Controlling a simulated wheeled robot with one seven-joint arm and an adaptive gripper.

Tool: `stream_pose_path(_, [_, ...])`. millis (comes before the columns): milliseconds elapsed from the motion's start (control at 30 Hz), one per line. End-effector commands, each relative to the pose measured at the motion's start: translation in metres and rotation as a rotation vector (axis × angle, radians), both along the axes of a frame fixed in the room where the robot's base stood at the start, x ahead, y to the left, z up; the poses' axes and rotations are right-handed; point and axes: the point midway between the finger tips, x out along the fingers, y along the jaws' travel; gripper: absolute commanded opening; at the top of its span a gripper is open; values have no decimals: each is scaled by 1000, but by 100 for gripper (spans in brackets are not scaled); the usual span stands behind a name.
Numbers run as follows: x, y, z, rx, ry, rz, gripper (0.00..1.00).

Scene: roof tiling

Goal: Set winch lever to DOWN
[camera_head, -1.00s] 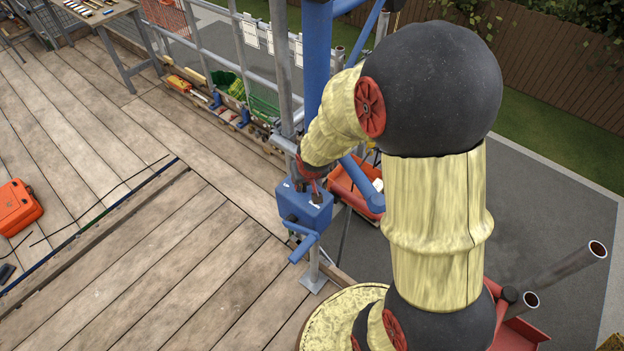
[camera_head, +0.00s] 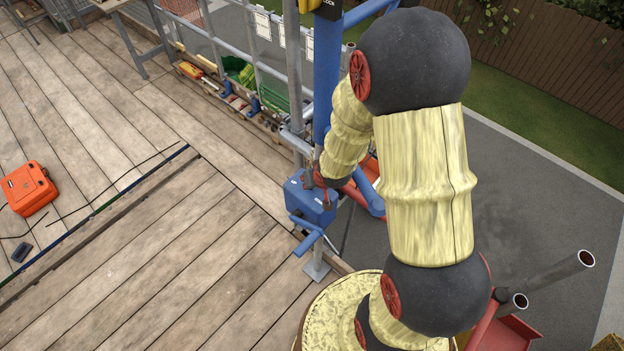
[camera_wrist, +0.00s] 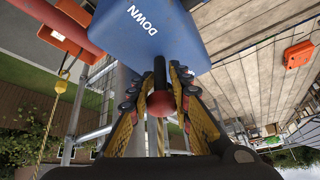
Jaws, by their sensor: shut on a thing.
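The winch is a blue box (camera_head: 308,203) on a post at the deck's edge, with a blue crank handle on its front. In the wrist view, the blue box (camera_wrist: 200,45) carries the white word DOWN. The winch lever is a dark rod with a red ball knob (camera_wrist: 161,103). My gripper (camera_wrist: 161,82) is shut on the lever, one finger on each side of the rod and knob. In the head view, my gripper (camera_head: 312,181) is small and partly hidden by my wrist at the top of the box. The lever's exact setting cannot be told.
A blue mast (camera_head: 326,75) and grey guard rails stand behind the winch. An orange case (camera_head: 28,188) lies on the wooden deck (camera_head: 130,250) at left, where the boards are largely clear. A red hoist tray is partly hidden behind my arm.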

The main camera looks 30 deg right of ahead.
Motion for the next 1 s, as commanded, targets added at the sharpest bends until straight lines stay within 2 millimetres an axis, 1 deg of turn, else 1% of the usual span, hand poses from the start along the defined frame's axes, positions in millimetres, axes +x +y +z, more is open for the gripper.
stream_pose_path(167, [-2, 0, -1, 0, 4, 0, 0])
stream_pose_path(200, [-2, 0, -1, 0, 4, 0, 20])
stream_pose_path(500, [-1, 0, 0, 0, 2, 1, 36])
stream_pose_path(767, [-1, 0, 0, 0, 1, 1, 36])
stream_pose_path(867, [-2, 0, 4, -1, 0, 2, 36])
stream_pose_path(967, [-7, 1, 12, -1, -1, 1, 36])
stream_pose_path(1000, [-15, 2, 11, 0, 2, 0, 36])
